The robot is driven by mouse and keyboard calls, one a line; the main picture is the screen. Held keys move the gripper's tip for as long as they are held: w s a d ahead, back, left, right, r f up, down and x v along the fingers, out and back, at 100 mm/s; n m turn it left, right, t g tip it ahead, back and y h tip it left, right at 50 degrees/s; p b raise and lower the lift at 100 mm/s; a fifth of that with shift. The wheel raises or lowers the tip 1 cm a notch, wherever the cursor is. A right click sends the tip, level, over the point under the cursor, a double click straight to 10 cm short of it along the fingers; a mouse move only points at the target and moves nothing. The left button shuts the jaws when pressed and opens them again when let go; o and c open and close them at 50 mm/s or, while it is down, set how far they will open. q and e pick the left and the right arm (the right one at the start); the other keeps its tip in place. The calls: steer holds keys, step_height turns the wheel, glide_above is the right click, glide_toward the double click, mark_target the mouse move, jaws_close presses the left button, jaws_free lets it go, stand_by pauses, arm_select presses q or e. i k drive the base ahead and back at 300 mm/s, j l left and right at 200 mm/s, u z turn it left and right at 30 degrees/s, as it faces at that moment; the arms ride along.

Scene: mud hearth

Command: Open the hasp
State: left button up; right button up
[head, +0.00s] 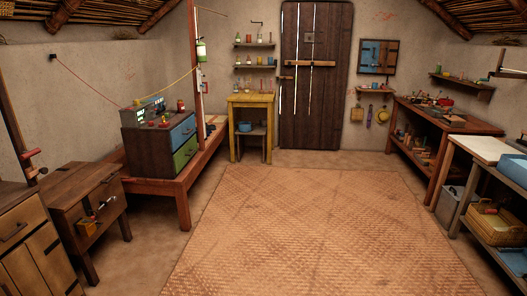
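A dark plank door (316,110) stands shut in the far wall, with light showing through gaps between its boards. A pale wooden bar (308,63) lies across its upper half. A small horizontal fitting (286,78) sits at the door's left edge below the bar. It may be the hasp, but it is too small to tell. A small wall cabinet with blue on its front (372,53) hangs right of the door, and any fastening on it is too small to make out. Neither of my grippers shows in the head view.
A woven mat (310,230) covers the clear middle floor. A yellow stand (251,98) is left of the door. A drawer unit (159,145) sits on a low wooden platform at left. A cluttered workbench (446,122) and a shelved table (500,150) line the right.

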mark_target(86, 201)
steer(key=i+z, duration=0.1)
steer(key=i, duration=2.1)
steer(key=i+u, duration=0.1)
steer(key=i, duration=1.05)
steer(key=i+l, duration=0.2)
steer(key=i, duration=0.9)
steer(key=i+l+u, duration=0.15)
steer(key=i+u, duration=0.3)
steer(key=i+l+u, duration=0.45)
steer(key=i, duration=0.15)
steer(key=i+l+u, duration=0.45)
steer(key=u, duration=2.4)
steer(key=i+j+z, duration=0.1)
steer(key=i, duration=0.05)
